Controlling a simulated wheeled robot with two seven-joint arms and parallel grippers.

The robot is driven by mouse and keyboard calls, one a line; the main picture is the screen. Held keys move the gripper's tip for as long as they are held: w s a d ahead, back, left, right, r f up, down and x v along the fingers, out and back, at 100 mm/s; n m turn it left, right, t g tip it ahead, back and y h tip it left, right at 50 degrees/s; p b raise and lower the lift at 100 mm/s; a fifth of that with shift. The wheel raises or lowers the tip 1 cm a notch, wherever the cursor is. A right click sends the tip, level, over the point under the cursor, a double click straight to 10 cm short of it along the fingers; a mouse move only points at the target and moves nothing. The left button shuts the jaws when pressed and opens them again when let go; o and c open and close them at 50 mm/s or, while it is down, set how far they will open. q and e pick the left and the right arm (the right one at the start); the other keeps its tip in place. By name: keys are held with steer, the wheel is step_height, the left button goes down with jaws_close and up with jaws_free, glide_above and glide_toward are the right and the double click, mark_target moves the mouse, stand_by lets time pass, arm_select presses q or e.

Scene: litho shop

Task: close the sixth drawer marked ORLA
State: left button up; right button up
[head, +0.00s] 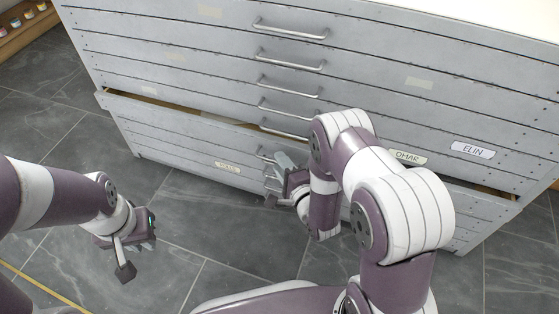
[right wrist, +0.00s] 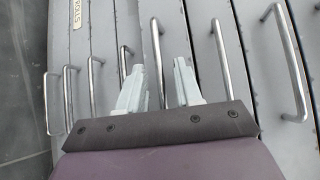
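The grey flat-file cabinet (head: 200,75) fills the back of the head view with stacked drawers. One lower drawer (head: 160,115) stands a little way out, with a dark gap along its top edge. No ORLA label is readable; my right arm covers part of the fronts. My right gripper (head: 275,178) is low at the handle column. In the right wrist view its two pale fingers (right wrist: 160,85) are apart, with a metal handle (right wrist: 155,45) showing between them. My left gripper (head: 130,252) hangs over the floor at the left, away from the cabinet; its opening is unclear.
Labels read ELIN (head: 473,150) and OMAR (head: 408,157) at right, and apparently ROLLS (head: 228,167) lower left. Bar handles (head: 290,60) run in a column down the drawers. The tiled floor (head: 190,215) is clear in front. A wooden shelf (head: 25,35) with small jars stands upper left.

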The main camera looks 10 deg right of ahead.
mark_target(288, 153)
jaws_close()
steer(key=w+d, duration=0.2)
steer(key=w, duration=0.1)
steer(key=shift+w+d, duration=0.2)
steer(key=shift+w, duration=0.05)
steer(key=shift+w+r, duration=0.1)
steer(key=shift+r, duration=0.05)
steer(key=shift+c, duration=1)
jaws_free()
steer(key=shift+o, duration=1)
steer(key=shift+w+d, duration=0.1)
